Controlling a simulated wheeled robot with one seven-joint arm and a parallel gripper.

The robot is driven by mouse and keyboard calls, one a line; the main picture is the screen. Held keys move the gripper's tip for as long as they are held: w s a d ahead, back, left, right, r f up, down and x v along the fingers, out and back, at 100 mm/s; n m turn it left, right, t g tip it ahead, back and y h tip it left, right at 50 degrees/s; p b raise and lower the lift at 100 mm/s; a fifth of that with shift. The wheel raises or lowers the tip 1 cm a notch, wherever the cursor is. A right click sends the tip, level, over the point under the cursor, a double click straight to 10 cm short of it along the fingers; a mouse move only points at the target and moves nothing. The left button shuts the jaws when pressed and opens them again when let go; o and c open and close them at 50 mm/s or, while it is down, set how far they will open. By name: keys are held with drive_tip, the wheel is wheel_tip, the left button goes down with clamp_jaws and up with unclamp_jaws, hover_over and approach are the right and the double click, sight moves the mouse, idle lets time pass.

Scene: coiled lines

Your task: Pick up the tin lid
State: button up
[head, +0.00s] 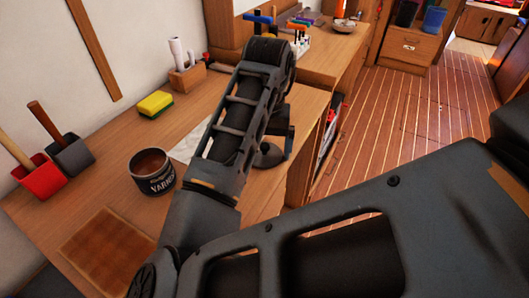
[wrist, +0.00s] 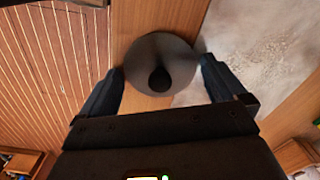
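The tin lid (wrist: 160,50) is a grey disc with a dark round spot or knob near its middle. It lies flat near the edge of the wooden bench. In the head view the lid (head: 268,158) shows beside my arm, partly hidden by my gripper (head: 285,140). In the wrist view my gripper (wrist: 162,68) has its two fingers spread wide, one on each side of the lid. The fingertips are close to the rim; I cannot tell whether they touch it.
An open varnish tin (head: 152,177) stands on the bench, left of my arm. A pale sheet (wrist: 260,40) lies beside the lid. Striped floor (head: 420,110) lies beyond the bench edge.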

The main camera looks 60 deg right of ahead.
drive_tip(key=c, duration=0.7)
